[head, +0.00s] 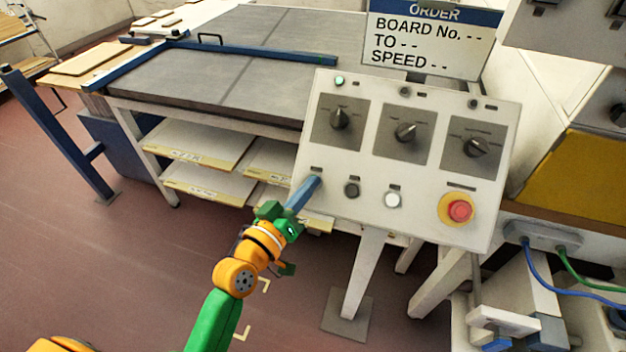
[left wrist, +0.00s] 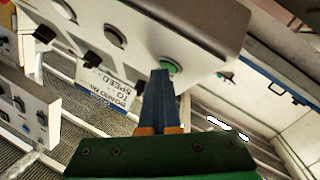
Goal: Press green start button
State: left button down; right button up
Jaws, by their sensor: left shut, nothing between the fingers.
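The control panel (head: 365,170) is a light box on a post, tilted toward me. The green start button (left wrist: 170,67) shows in the left wrist view, right at the tip of my closed fingers. In the head view the fingers hide it at the panel's lower left. My left gripper (head: 314,184) is shut and empty, its blue fingers pointing at the panel; it also shows in the left wrist view (left wrist: 162,76). I cannot tell whether the fingertips touch the button. My right gripper is not in view.
Beside the button are a black button (head: 352,190), a white button (head: 393,200) and a red emergency stop (head: 459,210). Three rotary knobs sit above, with a green lamp (head: 340,80) at the top left. An order sign (head: 430,38) and conveyor table (head: 250,75) stand behind.

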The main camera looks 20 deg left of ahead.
pick_arm(q)
jog(key=shift+s+r+p, duration=0.5)
jog(key=shift+r+p, duration=0.05)
jog(key=shift+p, duration=0.2)
jog(key=s+r+p, duration=0.3)
jog(key=p, duration=0.1)
jog(key=shift+s+r, duration=0.25)
jog(key=shift+s, duration=0.05)
jog(key=shift+a, duration=0.1)
